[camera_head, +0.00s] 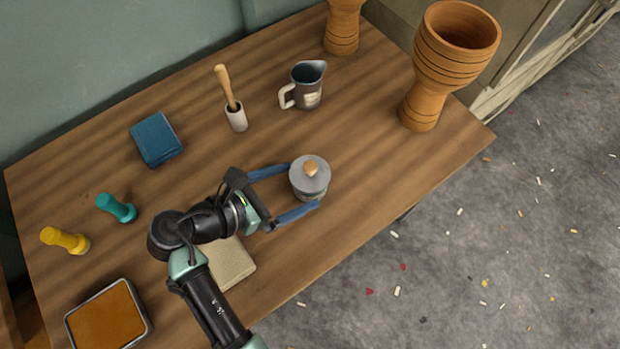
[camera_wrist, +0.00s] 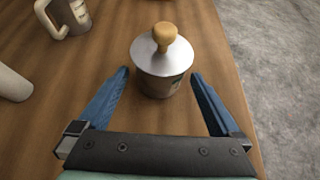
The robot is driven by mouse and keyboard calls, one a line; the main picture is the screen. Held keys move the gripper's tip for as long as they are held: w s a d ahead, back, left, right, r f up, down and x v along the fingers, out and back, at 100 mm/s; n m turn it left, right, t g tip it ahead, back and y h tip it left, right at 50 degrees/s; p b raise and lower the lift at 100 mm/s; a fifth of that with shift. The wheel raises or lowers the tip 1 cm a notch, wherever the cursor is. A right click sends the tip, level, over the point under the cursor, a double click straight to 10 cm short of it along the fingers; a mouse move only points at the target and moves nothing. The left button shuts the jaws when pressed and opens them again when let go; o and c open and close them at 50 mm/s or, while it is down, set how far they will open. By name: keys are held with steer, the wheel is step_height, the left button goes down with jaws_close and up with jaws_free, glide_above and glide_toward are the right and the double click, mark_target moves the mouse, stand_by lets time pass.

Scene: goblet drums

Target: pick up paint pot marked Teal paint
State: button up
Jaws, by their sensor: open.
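A grey lidded pot with a wooden knob (camera_head: 310,179) stands upright on the wooden table. Its label is too small to read, so I cannot tell whether it is the Teal paint pot. In the wrist view the pot (camera_wrist: 161,65) stands just ahead of and partly between my blue fingers. My gripper (camera_head: 306,184) is open, with one finger on each side of the pot. In the wrist view my gripper (camera_wrist: 160,73) shows gaps on both sides, and the fingers appear not to touch the pot.
A grey jug (camera_head: 306,88), a white holder with a wooden handle (camera_head: 236,115), a blue box (camera_head: 156,139), teal (camera_head: 117,208) and yellow (camera_head: 66,240) stampers, an orange tray (camera_head: 147,318), a beige block (camera_head: 231,266) and a goblet drum (camera_head: 447,65) stand on the table (camera_head: 400,160). Bare wood lies right of the pot.

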mark_target(310, 178)
steer(key=x, duration=0.2)
steer(key=b+x, duration=0.1)
steer(key=x, duration=0.1)
steer(key=shift+w+d+r, duration=0.15)
steer(key=shift+d+r, duration=0.1)
steer(key=shift+c, duration=0.3)
steer(key=c, duration=1.2)
steer(key=shift+r, duration=0.15)
steer(key=shift+c, duration=0.2)
step_height(310, 178, up, 10)
steer(key=p, duration=0.3)
steer(key=shift+p, duration=0.3)
step_height(310, 178, up, 12)
steer(key=p, duration=1.6)
